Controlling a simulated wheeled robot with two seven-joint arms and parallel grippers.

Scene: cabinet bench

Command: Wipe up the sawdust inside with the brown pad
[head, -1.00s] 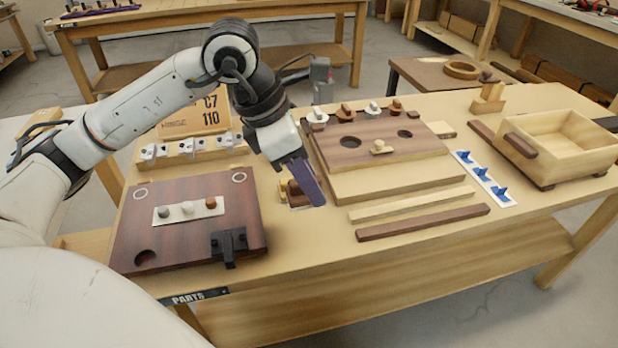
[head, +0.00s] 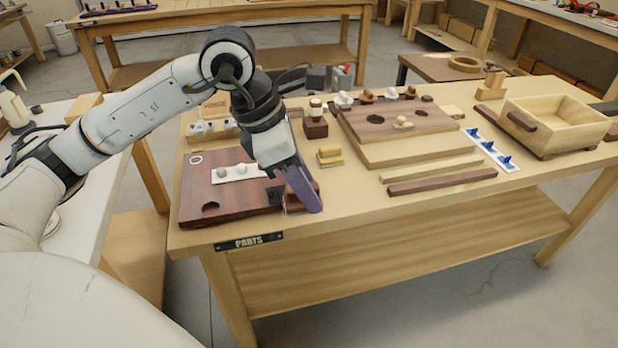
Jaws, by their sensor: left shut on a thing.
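My left gripper (head: 301,190), with purple fingers, points down over the near edge of the bench, by the right edge of the dark red-brown board (head: 225,203). It is shut on a brown block, seemingly the brown pad (head: 295,204), mostly hidden behind the fingers. The open pale wooden box (head: 560,120) with a dark handle stands at the bench's right end, far from the gripper. I cannot make out sawdust in it. My right gripper is not in view.
A raised panel (head: 385,130) with holes and knobs fills the middle of the bench. Two strips (head: 440,181) lie in front of it. A small yellow block (head: 330,156) and blue hooks on a white strip (head: 490,150) stand nearby. Floor in front is clear.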

